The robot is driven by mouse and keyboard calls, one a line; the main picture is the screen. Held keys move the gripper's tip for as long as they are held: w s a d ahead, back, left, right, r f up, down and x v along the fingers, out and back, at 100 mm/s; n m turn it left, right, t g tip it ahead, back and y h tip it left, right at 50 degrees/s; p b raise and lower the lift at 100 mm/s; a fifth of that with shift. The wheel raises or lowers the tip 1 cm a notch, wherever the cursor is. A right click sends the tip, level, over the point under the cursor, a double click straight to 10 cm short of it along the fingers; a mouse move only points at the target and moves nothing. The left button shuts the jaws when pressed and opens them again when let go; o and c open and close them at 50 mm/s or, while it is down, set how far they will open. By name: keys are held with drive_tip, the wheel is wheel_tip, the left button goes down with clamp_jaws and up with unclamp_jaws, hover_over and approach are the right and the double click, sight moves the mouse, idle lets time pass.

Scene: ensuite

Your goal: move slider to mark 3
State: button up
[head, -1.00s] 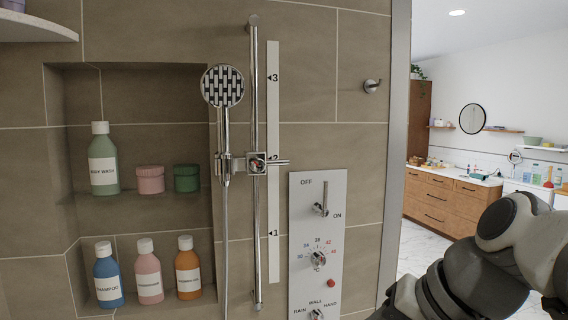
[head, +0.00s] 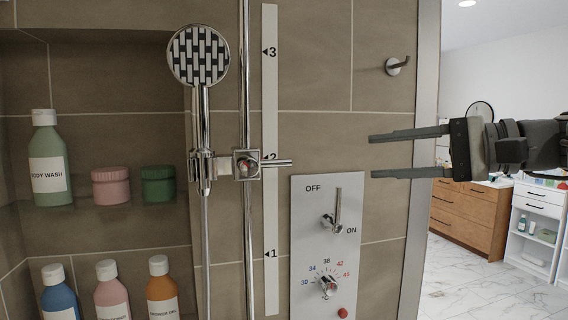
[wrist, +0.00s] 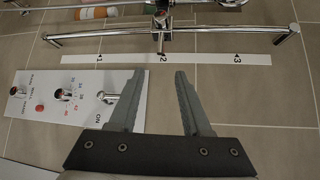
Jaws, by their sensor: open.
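The slider (head: 246,165) is a chrome block on the vertical rail (head: 247,80), with a short lever pointing right. It sits level with mark 2 of the white scale strip (head: 270,110); mark 3 (head: 270,52) is above it. The hand shower (head: 198,56) hangs in the holder on the slider's left. My gripper (head: 370,157) is open and empty, to the right of the slider's lever and apart from it. In the wrist view the slider (wrist: 161,20) lies beyond my open fingers (wrist: 156,74), roughly in line with the gap between them.
A control panel (head: 328,245) with a protruding lever (head: 336,215) and knobs is below my gripper. A hook (head: 397,66) is at upper right. A niche at left holds bottles (head: 47,165) and jars (head: 110,186).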

sight(282, 162)
drive_tip(key=x, duration=1.7)
drive_tip(key=shift+w+a+r, duration=0.1)
drive_tip(key=shift+w+a, duration=0.05)
clamp_jaws()
idle(0.8)
